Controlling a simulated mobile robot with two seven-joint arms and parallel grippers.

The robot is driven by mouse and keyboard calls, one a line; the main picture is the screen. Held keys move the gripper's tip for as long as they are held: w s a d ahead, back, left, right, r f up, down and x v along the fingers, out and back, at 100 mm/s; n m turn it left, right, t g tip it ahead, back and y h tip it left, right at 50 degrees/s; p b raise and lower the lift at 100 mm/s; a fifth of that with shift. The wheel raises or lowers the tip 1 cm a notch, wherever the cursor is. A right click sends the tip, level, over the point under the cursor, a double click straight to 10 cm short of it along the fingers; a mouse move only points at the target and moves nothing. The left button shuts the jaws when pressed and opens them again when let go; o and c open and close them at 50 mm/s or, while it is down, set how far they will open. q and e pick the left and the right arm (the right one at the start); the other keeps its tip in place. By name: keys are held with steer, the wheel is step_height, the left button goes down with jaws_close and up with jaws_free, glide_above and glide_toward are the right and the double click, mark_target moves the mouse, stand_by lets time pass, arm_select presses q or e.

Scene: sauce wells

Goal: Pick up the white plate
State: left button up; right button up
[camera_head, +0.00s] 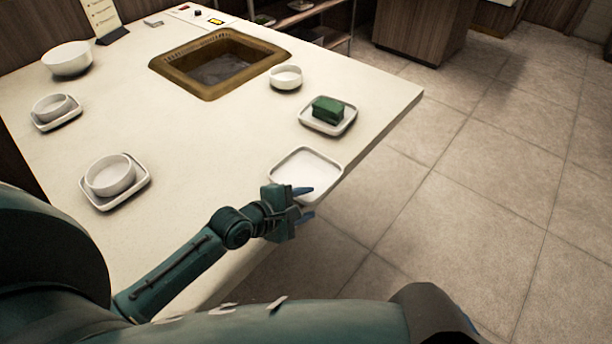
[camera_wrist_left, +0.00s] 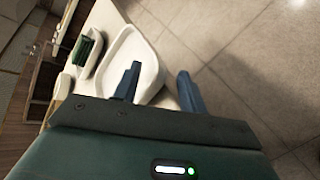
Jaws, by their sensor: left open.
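The white plate (camera_head: 304,165) is square with a raised rim and lies empty near the table's right edge in the head view. My left gripper (camera_head: 307,203) is open at the plate's near right corner, its blue fingers pointing right. In the left wrist view the plate (camera_wrist_left: 135,58) lies ahead, with one finger of my left gripper (camera_wrist_left: 158,88) over it and the other finger beyond its rim, over the floor. I cannot tell whether the fingers touch the plate. My right gripper is not in view.
A plate (camera_head: 350,124) with a green block (camera_head: 327,109) stands behind the white plate. A small bowl (camera_head: 286,76) and a square brown-rimmed well (camera_head: 218,62) are farther back. Bowls on plates (camera_head: 86,196) stand at left. The table (camera_head: 205,145) is clear in the middle.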

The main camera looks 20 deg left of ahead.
arm_select(q)
steer(key=shift+c, duration=0.3)
jaws_close()
stand_by(0.3)
